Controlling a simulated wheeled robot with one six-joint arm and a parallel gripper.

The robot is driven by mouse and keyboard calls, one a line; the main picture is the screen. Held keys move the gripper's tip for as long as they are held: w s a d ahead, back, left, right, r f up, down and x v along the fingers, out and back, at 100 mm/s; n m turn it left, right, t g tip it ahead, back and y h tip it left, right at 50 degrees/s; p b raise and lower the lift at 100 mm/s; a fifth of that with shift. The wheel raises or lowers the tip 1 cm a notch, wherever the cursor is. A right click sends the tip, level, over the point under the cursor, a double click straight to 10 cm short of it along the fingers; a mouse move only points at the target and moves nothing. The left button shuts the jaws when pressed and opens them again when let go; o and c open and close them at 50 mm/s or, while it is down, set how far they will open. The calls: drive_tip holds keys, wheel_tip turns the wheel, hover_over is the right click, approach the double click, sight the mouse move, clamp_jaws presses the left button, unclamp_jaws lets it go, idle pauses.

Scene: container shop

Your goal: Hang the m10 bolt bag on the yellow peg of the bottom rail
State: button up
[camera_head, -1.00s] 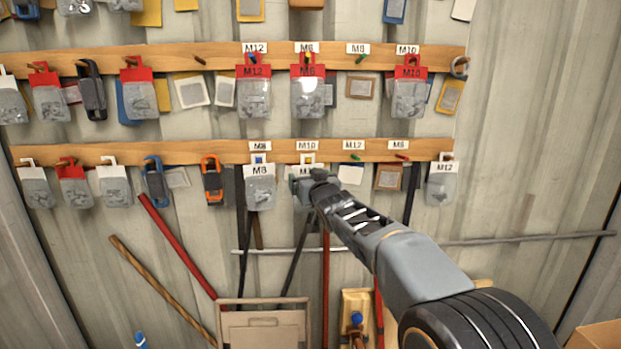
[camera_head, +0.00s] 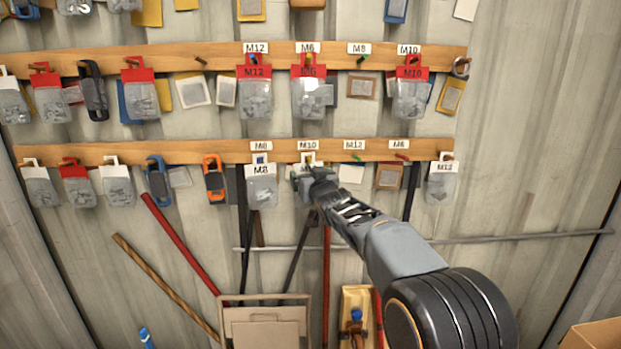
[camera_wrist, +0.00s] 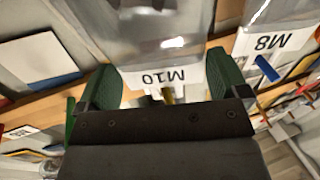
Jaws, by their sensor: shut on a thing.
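My gripper (camera_head: 312,180) is at the bottom rail (camera_head: 225,152), just under its M10 label (camera_head: 308,145). In the wrist view my gripper (camera_wrist: 160,92) has its green fingers on either side of the m10 bolt bag (camera_wrist: 155,30), shut on it. The bag is clear plastic with a white M10 header. A bit of the yellow peg (camera_wrist: 179,94) shows at the header's edge. I cannot tell whether the peg passes through the header's hole. In the head view my gripper hides most of the bag and peg.
An M8 bag (camera_head: 261,187) hangs close on the left, on a blue peg (camera_wrist: 266,68). To the right, the green peg (camera_head: 356,157) and red peg (camera_head: 402,156) are bare. An M12 bag (camera_head: 442,184) hangs at the rail's right end. Red-headed bags hang on the rail above.

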idle(0.4)
drive_tip(key=o, duration=0.6)
drive_tip(key=shift+s, duration=0.1)
drive_tip(key=b+v, duration=0.4)
drive_tip(key=v, duration=0.9)
drive_tip(key=s+d+f+m+g+h, duration=0.1)
drive_tip(key=s+d+f+g+h, duration=0.15)
drive_tip(key=f, duration=0.45)
drive_tip(key=s+d+f+g+h, duration=0.2)
drive_tip(key=s+d+f+g, duration=0.15)
drive_tip(key=f, duration=0.35)
drive_tip(key=shift+s+d+f+m+g, duration=0.5)
drive_tip(key=shift+s+f+g, duration=0.9)
drive_tip(key=shift+s, duration=2.05)
drive_tip(key=shift+s+d+f+m+g, duration=0.15)
drive_tip(key=shift+s+d+f+g, duration=0.95)
drive_tip(key=shift+s, duration=2.35)
drive_tip(key=shift+s+d+f+m+g, duration=0.35)
drive_tip(key=shift+s+f+g, duration=1.35)
drive_tip(key=shift+s, duration=1.8)
